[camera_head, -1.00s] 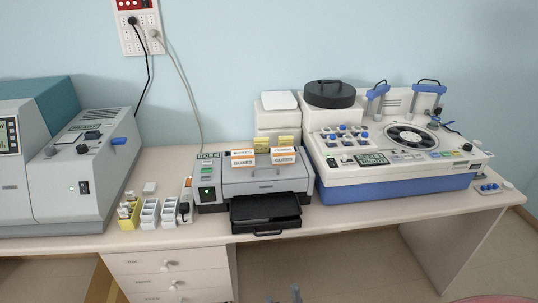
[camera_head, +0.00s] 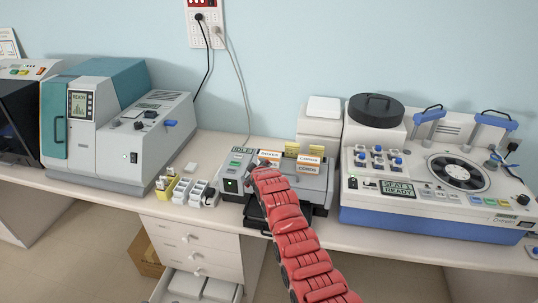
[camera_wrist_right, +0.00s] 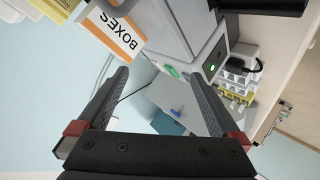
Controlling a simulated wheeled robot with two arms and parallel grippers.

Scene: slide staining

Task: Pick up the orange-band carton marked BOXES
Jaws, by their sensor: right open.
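The carton marked BOXES (camera_head: 268,157), white with an orange band, is on top of the grey printer-like machine (camera_head: 318,196), partly covered by my right gripper in the head view. In the right wrist view the carton (camera_wrist_right: 118,36) shows tilted at the upper left, its lettering readable. My right gripper (camera_head: 262,173) is just in front of it. Its two fingers (camera_wrist_right: 157,76) are spread and empty, with the carton beyond the left finger's tip, not between them. My left gripper is not in view.
A similar carton marked CORDS (camera_head: 309,166) stands to the right on the same machine, with yellow pieces (camera_head: 292,149) behind. Small racks (camera_head: 196,190) stand to the left. A blue-based centrifuge-like machine (camera_head: 430,222) stands on the right. An open drawer (camera_head: 190,287) is below.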

